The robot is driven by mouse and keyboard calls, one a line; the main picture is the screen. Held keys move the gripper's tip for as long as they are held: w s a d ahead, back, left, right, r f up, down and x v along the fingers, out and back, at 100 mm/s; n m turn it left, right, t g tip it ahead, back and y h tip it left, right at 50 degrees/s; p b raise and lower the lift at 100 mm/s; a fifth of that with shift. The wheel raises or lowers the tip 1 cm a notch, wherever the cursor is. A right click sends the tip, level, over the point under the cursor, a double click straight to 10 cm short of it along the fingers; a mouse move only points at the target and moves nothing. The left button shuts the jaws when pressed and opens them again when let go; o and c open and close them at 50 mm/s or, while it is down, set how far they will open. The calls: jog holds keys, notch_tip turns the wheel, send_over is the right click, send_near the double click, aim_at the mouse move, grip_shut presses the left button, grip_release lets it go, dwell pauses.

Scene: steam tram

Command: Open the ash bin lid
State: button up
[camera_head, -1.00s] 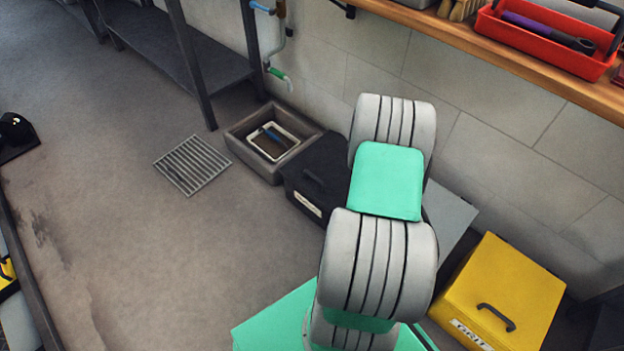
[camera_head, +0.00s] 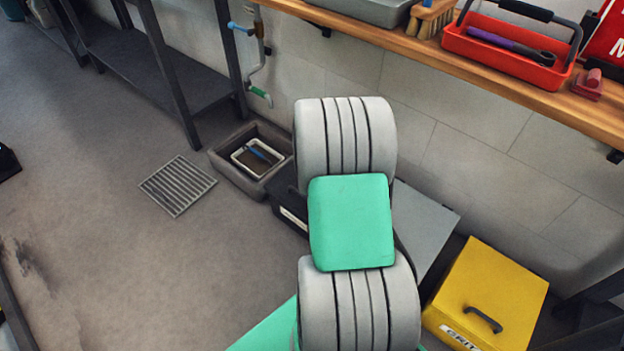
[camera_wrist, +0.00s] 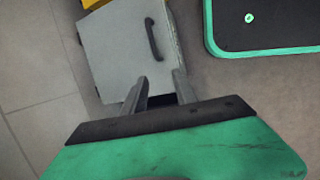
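A grey lidded bin (camera_head: 425,222) stands against the wall, partly hidden behind my arm in the head view. In the wrist view its flat grey lid (camera_wrist: 120,50) shows shut, with a dark bar handle (camera_wrist: 152,40). A black bin (camera_head: 287,205) with a pale label stands left of it, mostly hidden by my arm. I cannot read the label, so I cannot tell which of the two is the ash bin. My gripper (camera_wrist: 162,82) is open and empty, its fingers apart over the grey lid's near edge in the wrist view, clear of the handle. The head view hides it.
A yellow grit bin (camera_head: 490,293) stands right of the grey bin. A stone trough (camera_head: 225,170) with a small tray (camera_head: 240,157) lies left. A wooden shelf (camera_head: 420,50) with a red tool carrier (camera_head: 500,57) runs above. The floor around the drain grate (camera_head: 177,186) is clear.

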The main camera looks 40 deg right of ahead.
jog(key=w+a+r+t+p, duration=0.2)
jog(key=w+a+r, duration=0.5)
jog(key=a+r, duration=0.3)
jog(key=shift+w+a+r+m+t, duration=0.3)
jog(key=shift+w+a+r, duration=0.1)
jog(key=shift+a, duration=0.1)
